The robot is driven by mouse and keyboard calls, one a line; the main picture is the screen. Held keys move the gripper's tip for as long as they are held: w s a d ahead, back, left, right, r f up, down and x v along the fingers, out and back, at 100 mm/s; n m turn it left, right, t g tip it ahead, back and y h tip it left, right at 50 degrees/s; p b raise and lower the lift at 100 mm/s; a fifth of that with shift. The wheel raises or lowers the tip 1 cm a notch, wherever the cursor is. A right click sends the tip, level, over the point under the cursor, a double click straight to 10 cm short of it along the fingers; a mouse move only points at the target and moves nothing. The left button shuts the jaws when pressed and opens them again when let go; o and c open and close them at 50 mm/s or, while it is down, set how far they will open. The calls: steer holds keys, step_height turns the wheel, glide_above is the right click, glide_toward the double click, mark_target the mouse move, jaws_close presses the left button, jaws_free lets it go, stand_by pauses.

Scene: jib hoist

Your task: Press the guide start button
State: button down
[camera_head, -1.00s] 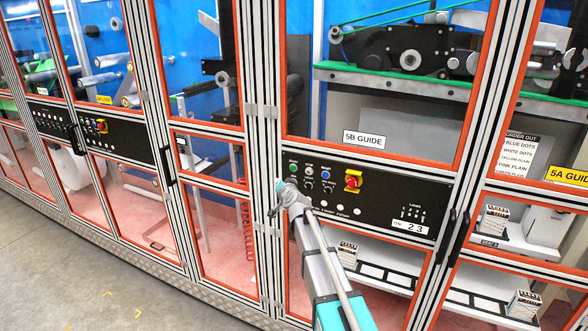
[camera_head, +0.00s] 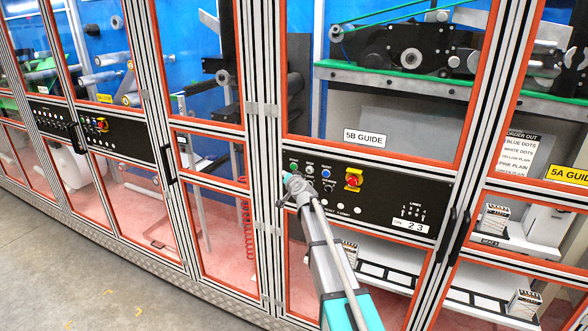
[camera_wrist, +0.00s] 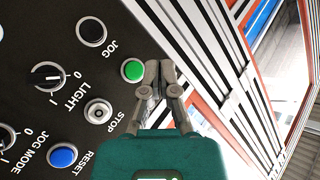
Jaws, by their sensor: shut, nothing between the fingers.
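The green button (camera_head: 293,167) is at the upper left of the black control panel (camera_head: 375,202) under the "5B GUIDE" sign (camera_head: 365,139). In the wrist view the green button (camera_wrist: 132,71) is just left of my fingertips, its face uncovered; no label for it can be read there. My gripper (camera_head: 290,183) is shut and empty, its tips just below the green button in the head view. In the wrist view my gripper (camera_wrist: 161,68) has both fingertips together beside the button. I cannot tell whether they touch the panel.
A grey stop button (camera_wrist: 98,111), a blue reset button (camera_wrist: 62,156), a black jog button (camera_wrist: 91,32) and a light selector (camera_wrist: 48,76) are close by. A red emergency knob (camera_head: 353,179) on yellow is further right. Aluminium frame posts (camera_head: 265,130) run left of the panel.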

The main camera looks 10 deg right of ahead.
mark_target(292, 168)
steer(key=shift+w+d, duration=0.5)
steer(key=shift+w, duration=0.2)
steer(key=shift+w+d, duration=0.5)
steer(key=shift+w, duration=0.2)
steer(key=shift+w+d, duration=0.55)
steer(key=shift+w, duration=0.25)
stand_by(2.0)
steer(key=shift+s+a, duration=0.1)
steer(key=shift+s, duration=0.1)
steer(key=shift+s+a, duration=0.45)
steer(key=shift+s, duration=0.05)
steer(key=shift+s, duration=0.1)
steer(key=s+a, duration=0.1)
steer(key=s, duration=0.1)
steer(key=s+a, duration=0.2)
stand_by(0.8)
steer(key=shift+f, duration=0.1)
stand_by(0.5)
